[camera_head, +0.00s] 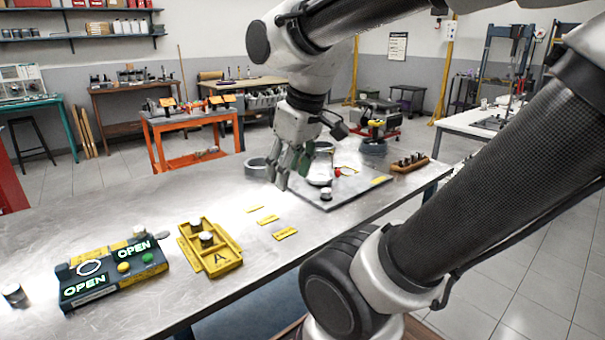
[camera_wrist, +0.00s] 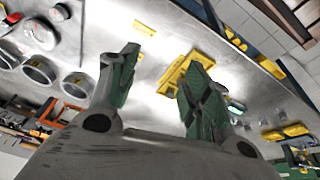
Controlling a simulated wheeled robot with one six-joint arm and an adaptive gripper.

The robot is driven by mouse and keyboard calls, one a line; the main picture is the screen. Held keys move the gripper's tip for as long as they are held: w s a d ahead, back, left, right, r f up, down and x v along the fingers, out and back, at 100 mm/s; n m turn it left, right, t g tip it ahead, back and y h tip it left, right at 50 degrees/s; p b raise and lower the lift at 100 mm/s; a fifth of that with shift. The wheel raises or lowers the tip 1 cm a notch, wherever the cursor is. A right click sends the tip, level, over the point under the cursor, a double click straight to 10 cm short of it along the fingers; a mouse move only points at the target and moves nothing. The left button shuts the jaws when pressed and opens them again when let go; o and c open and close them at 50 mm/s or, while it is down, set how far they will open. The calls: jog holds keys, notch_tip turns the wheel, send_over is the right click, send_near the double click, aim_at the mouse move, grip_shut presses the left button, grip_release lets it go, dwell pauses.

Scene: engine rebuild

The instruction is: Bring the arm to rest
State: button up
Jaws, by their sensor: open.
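My gripper (camera_head: 280,170) hangs over the metal workbench (camera_head: 130,205), at the near left edge of a grey plate. My arm reaches in from the right side of the head view. In the wrist view my gripper (camera_wrist: 155,85) shows two green-padded fingers spread apart. Nothing is between them. The bench surface lies beyond the fingertips. I cannot tell the exact height of the fingertips above the bench.
A yellow tray marked A (camera_head: 222,263) holds a small cylinder. A dark box with OPEN signs (camera_head: 110,272) stands left of it. Yellow labels (camera_head: 285,234) lie on the bench. The grey plate (camera_head: 345,192) carries parts; a wooden rack (camera_head: 410,164) stands at right.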

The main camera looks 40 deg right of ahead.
jog(key=shift+s+d+f+m+t, duration=0.1)
jog(key=shift+s+d+m+t, duration=0.1)
jog(key=shift+s+m, duration=0.3)
jog(key=shift+s+d+f+m+t, duration=0.1)
jog(key=shift+s+d+m, duration=0.2)
jog(key=shift+s, duration=0.25)
jog(key=shift+s+d+f+m+t, duration=0.1)
jog(key=shift+s+d+m, duration=0.05)
jog(key=shift+s+m, duration=0.35)
